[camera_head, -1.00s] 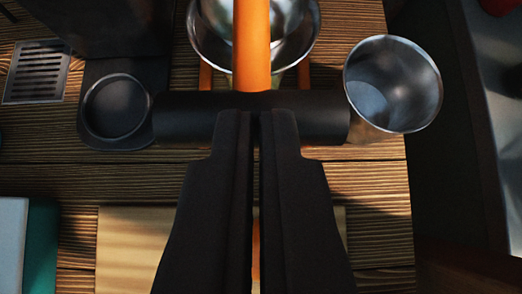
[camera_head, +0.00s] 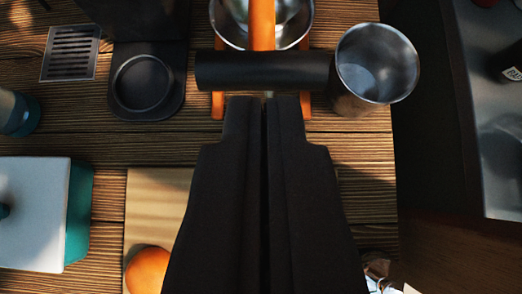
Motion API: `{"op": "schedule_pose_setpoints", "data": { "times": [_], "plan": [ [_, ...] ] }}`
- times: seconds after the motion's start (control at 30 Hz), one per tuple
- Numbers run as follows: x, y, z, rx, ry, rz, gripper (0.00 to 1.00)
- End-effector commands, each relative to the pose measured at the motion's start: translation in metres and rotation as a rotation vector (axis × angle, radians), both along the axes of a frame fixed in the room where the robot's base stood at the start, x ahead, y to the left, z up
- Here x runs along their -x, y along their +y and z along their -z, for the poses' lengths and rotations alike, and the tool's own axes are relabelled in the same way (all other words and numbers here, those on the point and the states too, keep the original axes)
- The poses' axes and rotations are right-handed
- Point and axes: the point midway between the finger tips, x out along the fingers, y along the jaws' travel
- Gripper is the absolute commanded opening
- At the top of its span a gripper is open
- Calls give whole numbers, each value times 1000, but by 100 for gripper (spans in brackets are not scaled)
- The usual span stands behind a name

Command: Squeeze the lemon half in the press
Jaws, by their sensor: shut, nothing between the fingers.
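The press has an orange lever (camera_head: 262,24) with a black crossbar handle (camera_head: 225,70). The lever passes over a round metal bowl (camera_head: 226,24) at the top of the picture. I cannot see the lemon half; the lever and picture edge hide part of the bowl. My gripper (camera_head: 265,100) is shut and empty. Its fingertips are just below the black handle in the picture; I cannot tell whether they touch it.
A metal cup (camera_head: 376,62) stands right of the handle, near the table's right edge. A black round holder (camera_head: 143,85) and a drain grate (camera_head: 70,53) are at left. A white-and-teal box (camera_head: 35,210) is lower left.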

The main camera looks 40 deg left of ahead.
Motion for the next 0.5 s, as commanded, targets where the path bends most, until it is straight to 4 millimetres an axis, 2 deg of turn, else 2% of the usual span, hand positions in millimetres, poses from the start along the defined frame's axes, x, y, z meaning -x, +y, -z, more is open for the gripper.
{"op": "schedule_pose_setpoints", "data": {
  "times": [0.3,0.5],
  "plan": [
    [31,-22,-27,-2,-6,2,0],
    [44,-32,-40,-2,-8,4,0]
  ]
}}
